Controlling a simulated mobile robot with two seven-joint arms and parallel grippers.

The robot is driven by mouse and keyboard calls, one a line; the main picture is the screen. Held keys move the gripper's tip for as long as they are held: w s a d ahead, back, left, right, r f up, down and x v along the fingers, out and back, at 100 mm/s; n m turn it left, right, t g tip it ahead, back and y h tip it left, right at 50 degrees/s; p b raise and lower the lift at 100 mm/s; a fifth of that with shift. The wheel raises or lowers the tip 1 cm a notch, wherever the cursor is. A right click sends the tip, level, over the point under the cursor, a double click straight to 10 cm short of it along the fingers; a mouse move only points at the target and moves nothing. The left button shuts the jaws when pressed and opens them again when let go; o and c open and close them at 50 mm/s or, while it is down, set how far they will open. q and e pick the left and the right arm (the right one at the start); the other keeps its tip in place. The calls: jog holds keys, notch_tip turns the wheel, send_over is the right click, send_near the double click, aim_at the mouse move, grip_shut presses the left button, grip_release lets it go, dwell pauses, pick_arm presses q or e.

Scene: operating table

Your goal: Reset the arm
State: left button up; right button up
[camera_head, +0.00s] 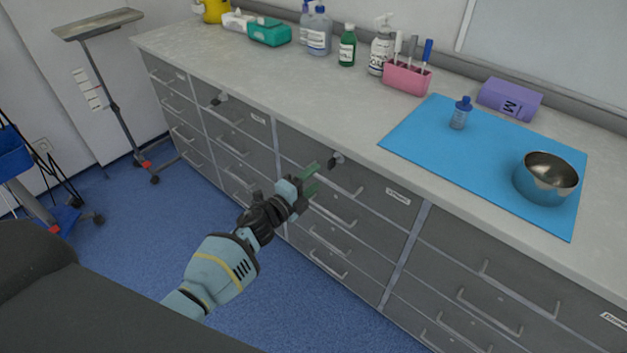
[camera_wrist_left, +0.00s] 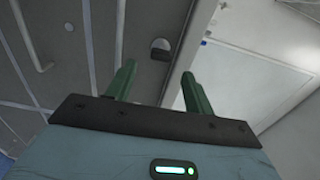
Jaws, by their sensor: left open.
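My left arm comes in from the lower left in the head view. Its gripper (camera_head: 312,180) is in front of the grey drawer cabinet (camera_head: 362,235), below the counter edge, close to the upper drawer fronts. The two green fingers are apart with nothing between them. The left wrist view also shows the open fingers (camera_wrist_left: 158,85), with a dark lock-like fitting (camera_wrist_left: 160,48) on the drawer front beyond them. I cannot tell whether the fingers touch the cabinet. My right gripper is not in view.
The counter (camera_head: 300,85) holds a blue mat (camera_head: 420,140) with a small blue-capped bottle (camera_head: 460,113) and a metal bowl (camera_head: 545,178). A purple box (camera_head: 510,99), a pink holder (camera_head: 407,78) and several bottles stand along the back.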

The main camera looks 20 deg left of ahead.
pick_arm(q)
jog(key=shift+w+f, duration=0.1)
jog(key=shift+w, duration=0.05)
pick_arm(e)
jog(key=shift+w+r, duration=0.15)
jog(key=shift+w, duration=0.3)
pick_arm(q)
jog(key=s+f+n+g+y+p, duration=0.1)
jog(key=s+f+n+g+y, duration=0.1)
jog(key=s+f+n, duration=0.65)
jog(key=s+f+n+g+y+p, duration=0.1)
jog(key=s+f+n+y, duration=0.15)
jog(key=s, duration=1.15)
jog(key=s+d+f+n+g, duration=0.1)
jog(key=s+n+g, duration=0.4)
jog(key=s, duration=1.8)
jog(key=f+n+p, duration=0.1)
jog(key=n, duration=0.2)
jog(key=shift+n, duration=0.4)
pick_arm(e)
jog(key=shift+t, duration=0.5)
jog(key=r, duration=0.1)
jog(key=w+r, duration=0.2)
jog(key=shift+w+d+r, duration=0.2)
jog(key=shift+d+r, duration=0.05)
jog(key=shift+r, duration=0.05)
pick_arm(q)
jog(key=shift+w+d, duration=0.1)
